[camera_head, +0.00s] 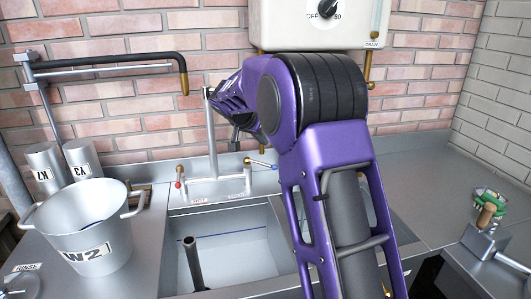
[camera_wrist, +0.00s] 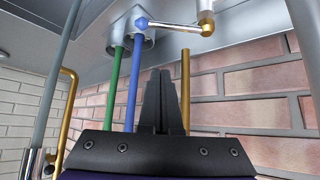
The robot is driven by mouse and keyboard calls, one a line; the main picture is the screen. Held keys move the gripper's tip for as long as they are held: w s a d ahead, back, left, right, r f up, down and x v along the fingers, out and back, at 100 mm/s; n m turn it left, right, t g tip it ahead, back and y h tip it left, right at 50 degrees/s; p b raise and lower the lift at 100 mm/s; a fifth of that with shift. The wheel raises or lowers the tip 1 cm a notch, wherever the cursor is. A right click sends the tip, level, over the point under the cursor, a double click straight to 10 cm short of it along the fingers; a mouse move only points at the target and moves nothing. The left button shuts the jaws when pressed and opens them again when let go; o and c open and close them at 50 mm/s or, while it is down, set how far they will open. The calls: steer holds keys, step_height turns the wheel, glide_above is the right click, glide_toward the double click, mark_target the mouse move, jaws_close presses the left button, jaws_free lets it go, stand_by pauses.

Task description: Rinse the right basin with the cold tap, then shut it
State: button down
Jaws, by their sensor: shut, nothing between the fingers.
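The cold tap lever, with a blue knob (camera_head: 274,166), points right from a brass valve on the tap at the back of the sink. It also shows in the wrist view, a metal lever with a blue end (camera_wrist: 141,23). My gripper (camera_wrist: 163,78) is shut and empty in the wrist view, a little apart from the lever in the picture. In the head view my gripper (camera_head: 235,146) is a small dark shape left of the lever. The right basin (camera_head: 398,232) is mostly hidden behind my purple arm. I cannot tell whether water runs.
The left basin (camera_head: 230,252) holds an upright dark pipe (camera_head: 193,262). A red-tipped hot lever (camera_head: 179,183) is left of the spout post (camera_head: 211,135). A bucket (camera_head: 88,225) stands left on the counter. A white boiler (camera_head: 290,25) hangs above.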

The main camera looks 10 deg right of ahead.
mark_target(260, 164)
steer(key=f, duration=0.2)
steer(key=w+d+f, duration=0.1)
steer(key=f, duration=0.2)
steer(key=w+f, duration=0.1)
steer(key=f, duration=0.2)
steer(key=shift+d, duration=0.4)
steer(key=shift+b, duration=0.35)
steer(key=shift+s+a+m+g+h, duration=0.15)
steer(key=shift+m+g+h, duration=0.2)
steer(key=shift+m, duration=0.35)
